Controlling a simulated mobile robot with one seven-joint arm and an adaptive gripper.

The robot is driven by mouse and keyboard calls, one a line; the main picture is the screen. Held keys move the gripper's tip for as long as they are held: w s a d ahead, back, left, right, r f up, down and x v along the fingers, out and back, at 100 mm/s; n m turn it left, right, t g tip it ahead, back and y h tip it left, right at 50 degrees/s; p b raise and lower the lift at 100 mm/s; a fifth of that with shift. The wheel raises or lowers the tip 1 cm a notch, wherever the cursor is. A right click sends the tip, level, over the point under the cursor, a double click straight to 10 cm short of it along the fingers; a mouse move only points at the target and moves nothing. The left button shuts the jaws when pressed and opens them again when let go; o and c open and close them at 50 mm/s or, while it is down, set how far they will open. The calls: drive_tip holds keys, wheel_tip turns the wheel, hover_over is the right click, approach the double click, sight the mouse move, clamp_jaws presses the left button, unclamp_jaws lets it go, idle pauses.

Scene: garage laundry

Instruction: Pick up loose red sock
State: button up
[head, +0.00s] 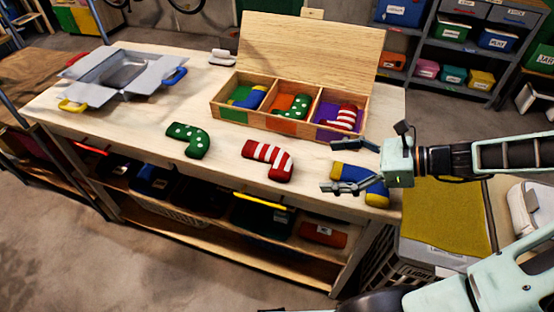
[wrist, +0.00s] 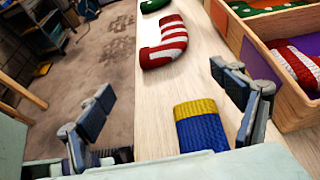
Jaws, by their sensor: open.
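The loose red sock (head: 269,158), with white stripes, lies flat on the workbench top between a loose green dotted sock (head: 189,139) and a loose blue and yellow sock (head: 362,182). In the wrist view the red sock (wrist: 163,43) lies beyond the fingers, with the blue and yellow sock (wrist: 200,125) nearer. My gripper (head: 350,166) is open and empty. It is above the blue and yellow sock at the bench's right end, to the right of the red sock and apart from it. The fingers (wrist: 168,98) hide part of the blue and yellow sock in the head view.
An open wooden box (head: 222,113) behind the socks has three compartments with socks, including another red striped one (head: 344,116). A grey open-flapped container (head: 84,91) stands at the bench's left. The bench top (head: 140,118) is clear left of the green sock.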

sight(285, 163)
drive_tip(key=shift+w+r, duration=0.1)
drive_tip(key=shift+w, duration=0.05)
drive_tip(key=b+x, duration=0.2)
drive_tip(key=x, duration=0.8)
drive_tip(key=shift+w+a+r, duration=0.15)
drive_tip(key=shift+w+a, duration=0.05)
drive_tip(key=shift+a, duration=0.05)
drive_tip(key=c, duration=1.2)
drive_tip(key=shift+r, duration=0.15)
